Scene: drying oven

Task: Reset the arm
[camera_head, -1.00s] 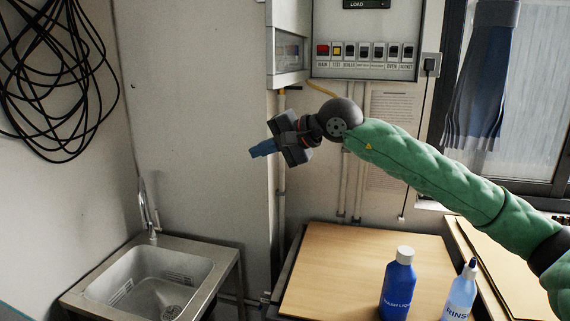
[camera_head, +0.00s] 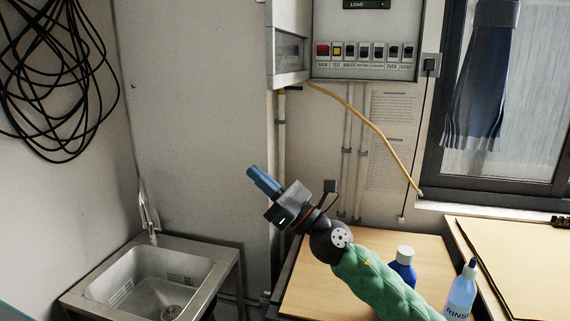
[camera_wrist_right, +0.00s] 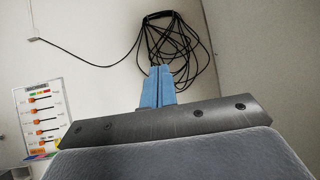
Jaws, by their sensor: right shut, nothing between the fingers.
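My right arm comes in from the lower right in the head view. Its right gripper (camera_head: 262,180) has blue fingers pointing up and to the left, shut and empty. The left gripper is not in view.
A blue bottle (camera_head: 403,268), partly hidden by my arm, and a pale blue rinse bottle (camera_head: 462,290) stand on the wooden table (camera_head: 325,270). A metal sink (camera_head: 150,285) is at lower left. A switch panel (camera_head: 365,40) hangs above. Black cable (camera_head: 55,75) hangs at upper left.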

